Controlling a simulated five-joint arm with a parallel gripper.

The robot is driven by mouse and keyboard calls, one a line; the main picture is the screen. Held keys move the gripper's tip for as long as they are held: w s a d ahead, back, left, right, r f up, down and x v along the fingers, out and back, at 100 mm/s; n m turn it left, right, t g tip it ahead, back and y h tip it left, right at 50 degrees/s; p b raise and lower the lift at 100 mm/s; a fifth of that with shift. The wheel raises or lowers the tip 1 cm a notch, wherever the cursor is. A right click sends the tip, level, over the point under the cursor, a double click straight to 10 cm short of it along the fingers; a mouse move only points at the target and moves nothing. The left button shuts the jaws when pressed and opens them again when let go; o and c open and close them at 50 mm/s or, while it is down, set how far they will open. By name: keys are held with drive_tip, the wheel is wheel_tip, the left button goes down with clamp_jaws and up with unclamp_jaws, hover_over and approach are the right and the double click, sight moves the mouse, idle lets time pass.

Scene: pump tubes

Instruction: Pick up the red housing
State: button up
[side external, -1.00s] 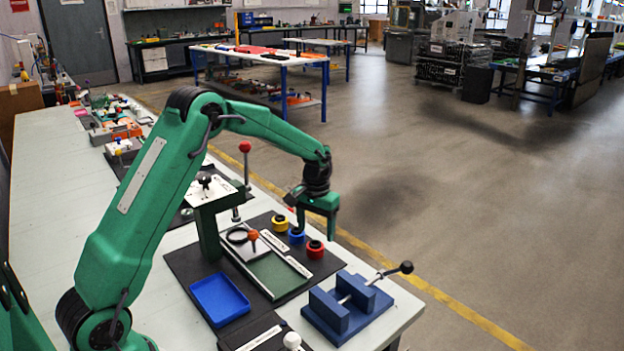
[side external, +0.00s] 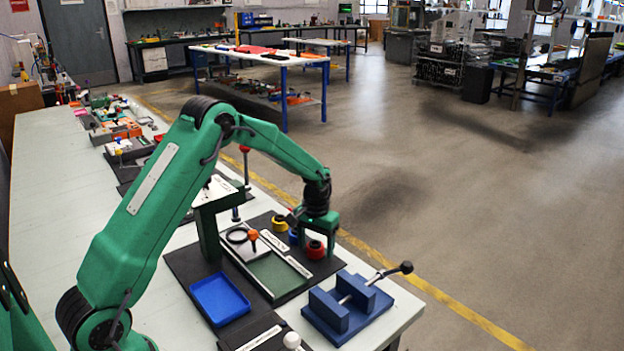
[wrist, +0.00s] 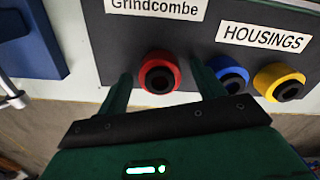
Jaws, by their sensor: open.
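The red housing (side external: 316,251) is a short red ring with a dark centre, upright on the dark mat near the table's far edge. In the wrist view the red housing (wrist: 148,70) lies between the two finger tips. My gripper (side external: 317,240) is open, low over the red housing, with one finger on each side. In the wrist view my gripper (wrist: 161,74) shows a gap between each finger and the ring. Whether the fingers touch the mat cannot be told.
The blue housing (wrist: 229,75) sits close beside my right finger in the wrist view, with the yellow housing (wrist: 278,82) beyond it. A blue vise (side external: 345,306) stands to the right. A blue tray (side external: 220,299) and a green-floored tray (side external: 275,274) lie nearer.

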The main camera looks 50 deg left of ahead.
sight(317, 243)
drive_tip(key=c, duration=1.1)
drive_tip(key=shift+r, duration=0.15)
drive_tip(key=shift+r, duration=0.55)
wheel_tip(317, 243, up, 3)
drive_tip(key=shift+d+r, duration=0.1)
drive_tip(key=shift+d, duration=0.05)
drive_tip(key=s+d+r, duration=0.4)
drive_tip(key=d+r, duration=0.2)
drive_tip(key=d, duration=0.4)
drive_tip(key=shift+d+r, duration=0.25)
drive_tip(key=shift+d, duration=0.05)
